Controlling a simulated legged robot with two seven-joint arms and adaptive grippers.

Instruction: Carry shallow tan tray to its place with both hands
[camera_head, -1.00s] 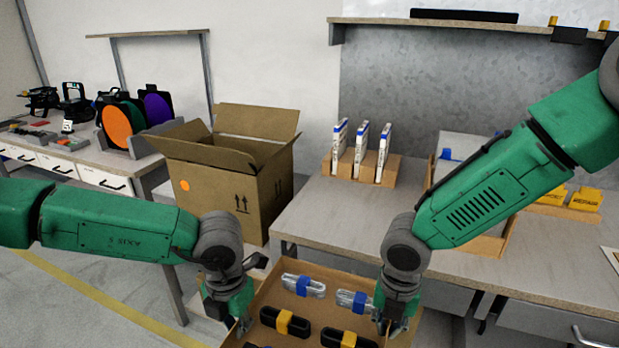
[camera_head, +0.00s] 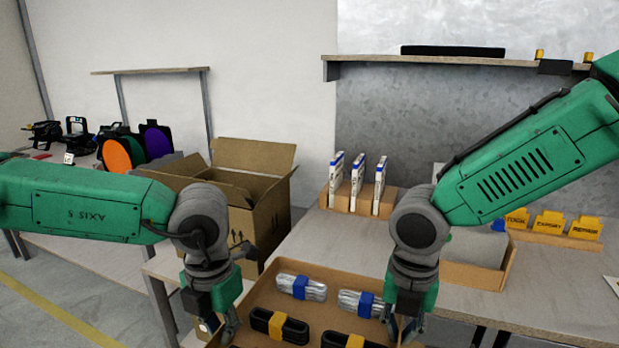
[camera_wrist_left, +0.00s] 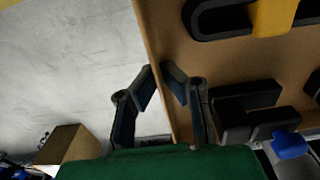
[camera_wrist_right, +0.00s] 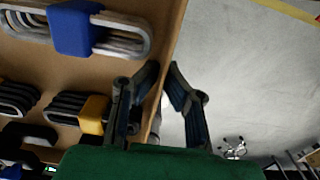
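The shallow tan tray (camera_head: 325,316) is low in the centre of the head view and holds cable bundles: silver ones with blue bands (camera_head: 301,287) and black ones with yellow bands (camera_head: 277,325). My left gripper (camera_head: 226,328) is at the tray's left wall; in the left wrist view its fingers (camera_wrist_left: 162,75) close on either side of that wall. My right gripper (camera_head: 403,328) is at the right wall, its fingers (camera_wrist_right: 162,75) likewise on either side in the right wrist view. The tray's near edge is cut off.
An open cardboard box (camera_head: 262,215) stands behind the tray. The bench (camera_head: 560,285) at right carries a rack of white-blue boxes (camera_head: 357,190), an open tan container (camera_head: 475,275) and yellow labelled pieces (camera_head: 550,223). Some bare bench top shows at right.

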